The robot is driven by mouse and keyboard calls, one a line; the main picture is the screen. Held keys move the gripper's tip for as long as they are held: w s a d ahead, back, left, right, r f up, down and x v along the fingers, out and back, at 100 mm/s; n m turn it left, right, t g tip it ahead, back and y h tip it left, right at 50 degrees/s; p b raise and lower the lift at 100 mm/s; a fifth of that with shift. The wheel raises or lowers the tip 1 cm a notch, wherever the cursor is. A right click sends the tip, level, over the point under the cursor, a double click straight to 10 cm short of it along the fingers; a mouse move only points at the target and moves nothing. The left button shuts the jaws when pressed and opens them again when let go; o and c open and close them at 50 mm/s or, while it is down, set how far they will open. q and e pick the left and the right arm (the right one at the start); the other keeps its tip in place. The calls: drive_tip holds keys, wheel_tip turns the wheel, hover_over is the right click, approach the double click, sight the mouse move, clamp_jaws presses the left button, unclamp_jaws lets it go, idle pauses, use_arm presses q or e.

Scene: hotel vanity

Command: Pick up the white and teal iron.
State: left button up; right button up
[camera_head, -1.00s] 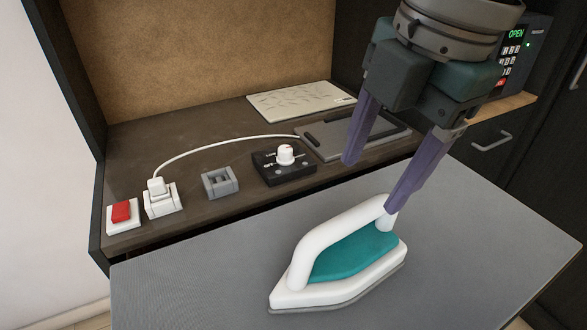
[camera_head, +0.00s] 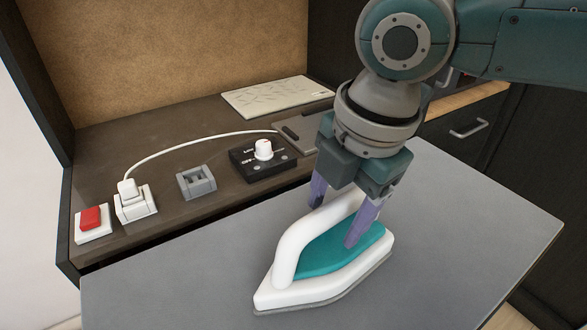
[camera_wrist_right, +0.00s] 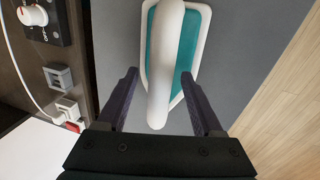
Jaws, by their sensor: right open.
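The white and teal iron (camera_head: 285,258) lies flat on the grey board, its pointed end toward the lower left in the head view. It also shows in the right wrist view (camera_wrist_right: 166,60), with its white handle running lengthwise between the fingers. My right gripper (camera_head: 338,222) is open and comes down from above over the rear half of the iron. One finger is on the far side of the handle and the other is on the near side, in front of the teal part. In the wrist view both fingers (camera_wrist_right: 160,103) stand apart from the handle. My left gripper is not in view.
The grey board (camera_head: 440,240) is clear around the iron. Behind it, the dark counter holds a red switch (camera_head: 91,218), a white plug in a socket (camera_head: 134,203), a grey holder (camera_head: 196,183) and a black dial box (camera_head: 263,160). A white cord (camera_head: 190,142) arches over the counter.

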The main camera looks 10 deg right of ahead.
drive_tip(key=shift+c, duration=0.3)
clamp_jaws()
idle(1.0)
drive_tip(key=shift+r, duration=0.15)
